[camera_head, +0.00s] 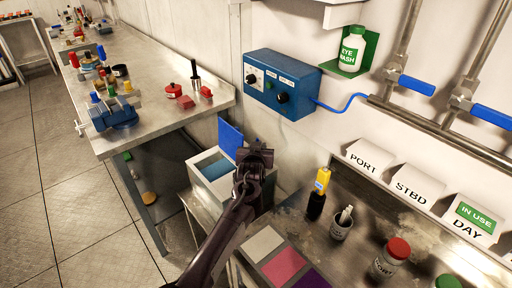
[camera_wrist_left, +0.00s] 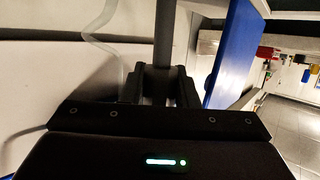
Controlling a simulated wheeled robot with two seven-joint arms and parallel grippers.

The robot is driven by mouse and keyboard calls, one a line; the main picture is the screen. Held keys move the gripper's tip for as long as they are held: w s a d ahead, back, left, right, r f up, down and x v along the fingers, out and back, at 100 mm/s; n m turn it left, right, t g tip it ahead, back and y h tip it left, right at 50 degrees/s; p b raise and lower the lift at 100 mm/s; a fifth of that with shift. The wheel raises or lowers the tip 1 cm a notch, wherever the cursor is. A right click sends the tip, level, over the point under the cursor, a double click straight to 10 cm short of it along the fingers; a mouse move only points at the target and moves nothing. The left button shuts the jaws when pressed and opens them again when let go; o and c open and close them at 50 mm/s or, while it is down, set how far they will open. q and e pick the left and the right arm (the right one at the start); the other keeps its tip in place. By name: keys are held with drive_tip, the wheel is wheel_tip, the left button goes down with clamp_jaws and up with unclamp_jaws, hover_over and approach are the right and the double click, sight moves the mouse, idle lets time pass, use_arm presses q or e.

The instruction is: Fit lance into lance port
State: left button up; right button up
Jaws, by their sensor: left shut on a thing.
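My left gripper (camera_head: 255,158) is at the middle of the head view, above and beside the right edge of a pale box (camera_head: 222,189). In the left wrist view my left gripper (camera_wrist_left: 160,82) is shut on a straight grey rod, the lance (camera_wrist_left: 166,38). The rod stands between the fingers and runs up out of the picture. A pale, translucent hose (camera_wrist_left: 104,42) curves to the left of it. The gripper hides the lance in the head view. I cannot make out the lance port in either view. My right gripper is not in view.
The box has a raised blue lid (camera_head: 231,139), close by the fingers. A blue control box (camera_head: 282,82) is on the wall behind. A steel bench (camera_head: 160,78) with tools and parts is at left. A yellow-and-black bottle-like tool (camera_head: 319,190) and cup (camera_head: 341,226) stand at right.

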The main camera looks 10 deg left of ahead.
use_arm(q)
drive_tip(key=shift+s+a+f+b, duration=0.1)
drive_tip(key=shift+a+f+b, duration=0.1)
drive_tip(key=shift+f, duration=0.3)
drive_tip(key=shift+s+a+f+b, duration=0.1)
drive_tip(key=shift+a+f, duration=0.05)
drive_tip(key=shift+f, duration=0.35)
drive_tip(key=o, duration=0.6)
drive_tip(key=shift+f, duration=0.1)
drive_tip(key=o, duration=0.5)
drive_tip(key=shift+a, duration=0.2)
drive_tip(key=shift+o, duration=0.2)
drive_tip(key=shift+s+d+r, duration=0.1)
drive_tip(key=shift+r, duration=0.15)
